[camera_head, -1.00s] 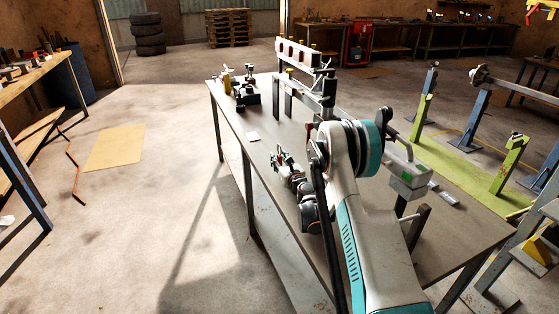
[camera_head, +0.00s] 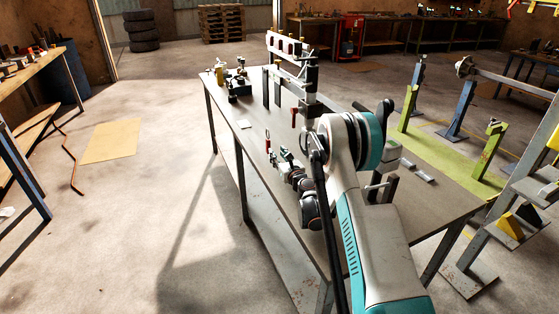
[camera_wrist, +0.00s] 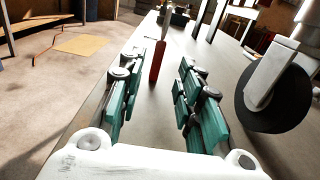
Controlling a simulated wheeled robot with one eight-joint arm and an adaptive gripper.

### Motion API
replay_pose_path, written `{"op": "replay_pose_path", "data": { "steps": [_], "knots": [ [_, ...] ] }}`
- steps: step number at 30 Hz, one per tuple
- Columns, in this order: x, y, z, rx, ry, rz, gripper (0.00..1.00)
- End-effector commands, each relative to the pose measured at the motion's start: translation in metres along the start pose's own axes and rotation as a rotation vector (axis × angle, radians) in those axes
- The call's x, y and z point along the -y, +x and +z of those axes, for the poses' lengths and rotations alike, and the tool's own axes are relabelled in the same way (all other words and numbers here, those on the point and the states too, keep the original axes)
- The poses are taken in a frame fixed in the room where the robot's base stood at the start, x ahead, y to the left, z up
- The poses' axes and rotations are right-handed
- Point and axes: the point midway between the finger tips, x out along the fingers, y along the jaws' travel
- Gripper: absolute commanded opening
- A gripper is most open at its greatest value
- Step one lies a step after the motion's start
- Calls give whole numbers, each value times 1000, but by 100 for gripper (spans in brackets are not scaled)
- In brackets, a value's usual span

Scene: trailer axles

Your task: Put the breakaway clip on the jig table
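The long grey table (camera_head: 262,165), which seems to be the jig table, runs away from me under my arm. My gripper (camera_head: 280,158) is low over its left side; it also shows in the wrist view (camera_wrist: 155,95). The teal finger pads are apart with nothing between them. A red-handled tool with a pale shaft (camera_wrist: 157,62) is just beyond the fingertips, and its red part shows by the gripper in the head view (camera_head: 267,144). I cannot make out for certain which thing is the breakaway clip.
A tall rack with a red-handled clamp (camera_head: 293,116) stands on the table ahead. Small fixtures (camera_head: 238,84) sit at the far left corner. A pale flat piece (camera_head: 244,124) and small grey pieces (camera_head: 417,170) lie on the table.

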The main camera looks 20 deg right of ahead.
Motion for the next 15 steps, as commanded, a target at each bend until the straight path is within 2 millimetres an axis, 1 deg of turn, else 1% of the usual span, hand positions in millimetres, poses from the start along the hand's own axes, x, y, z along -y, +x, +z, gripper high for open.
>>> {"op": "replay_pose_path", "data": {
  "steps": [2,5,8,9,11,12,15],
  "knots": [
    [-3,0,5,-3,-17,7,32],
    [-12,0,22,-13,-82,28,32],
    [-31,-3,52,-31,-210,70,32],
    [-41,-5,67,-40,-276,91,32],
    [-56,-10,88,-52,-378,126,32],
    [-65,-15,101,-60,-448,149,32],
    [-89,-29,132,-78,-618,209,32]
  ]
}}
